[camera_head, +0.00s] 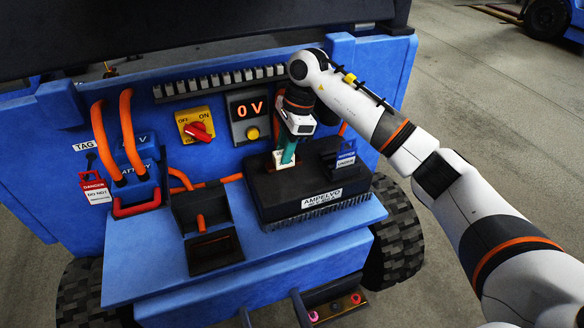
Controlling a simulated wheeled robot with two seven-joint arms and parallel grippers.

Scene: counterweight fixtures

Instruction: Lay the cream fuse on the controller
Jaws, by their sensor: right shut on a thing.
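The controller (260,189) is a black finned box labelled AMPELVO on the blue ledge, at the middle of the head view. My right gripper (289,152) reaches down over its top from the upper right, with a teal part at its tip. It is shut on the cream fuse (280,164), a small pale piece with dark marks at the controller's top. The gripper partly hides the fuse, and I cannot tell whether the fuse touches the controller. My left gripper is not in view.
A small blue labelled block (346,158) stands at the controller's right end. An open black box (203,210) is left of it.

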